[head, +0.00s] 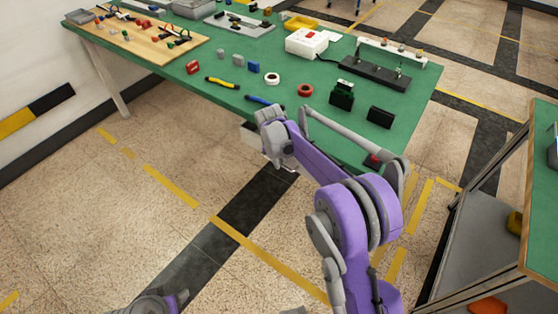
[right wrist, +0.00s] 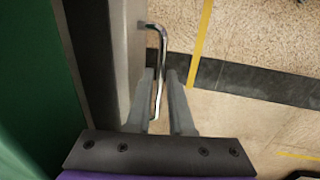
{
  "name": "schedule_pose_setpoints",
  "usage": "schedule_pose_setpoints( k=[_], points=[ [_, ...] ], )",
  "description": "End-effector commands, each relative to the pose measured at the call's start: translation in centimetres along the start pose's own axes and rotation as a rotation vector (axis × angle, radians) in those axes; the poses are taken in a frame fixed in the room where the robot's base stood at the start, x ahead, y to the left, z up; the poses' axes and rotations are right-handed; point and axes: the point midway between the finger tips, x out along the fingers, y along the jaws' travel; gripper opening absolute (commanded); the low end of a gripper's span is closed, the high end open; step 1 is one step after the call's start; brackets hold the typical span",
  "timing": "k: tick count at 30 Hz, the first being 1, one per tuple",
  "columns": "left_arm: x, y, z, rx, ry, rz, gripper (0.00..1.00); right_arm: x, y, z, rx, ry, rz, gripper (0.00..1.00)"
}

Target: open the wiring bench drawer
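The wiring bench (head: 345,150) has a green top and runs across the head view. The handle is not clamped. My left gripper is not in view.
A second green-topped table (head: 540,200) stands at right. The floor in front of the bench is clear.

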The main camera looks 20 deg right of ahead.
Motion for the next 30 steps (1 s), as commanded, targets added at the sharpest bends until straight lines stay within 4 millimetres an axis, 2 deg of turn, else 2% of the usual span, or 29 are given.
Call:
schedule_pose_setpoints(
  k=[1,3,30],
  points=[
    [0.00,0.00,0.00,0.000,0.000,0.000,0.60,-0.01,0.00,0.00,0.000,0.000,0.000,0.09],
    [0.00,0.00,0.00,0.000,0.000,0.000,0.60,-0.02,0.00,0.00,0.000,0.000,0.000,0.00],
    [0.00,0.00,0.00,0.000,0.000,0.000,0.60,-0.05,0.01,0.00,0.000,0.000,0.000,0.00]
  ],
)
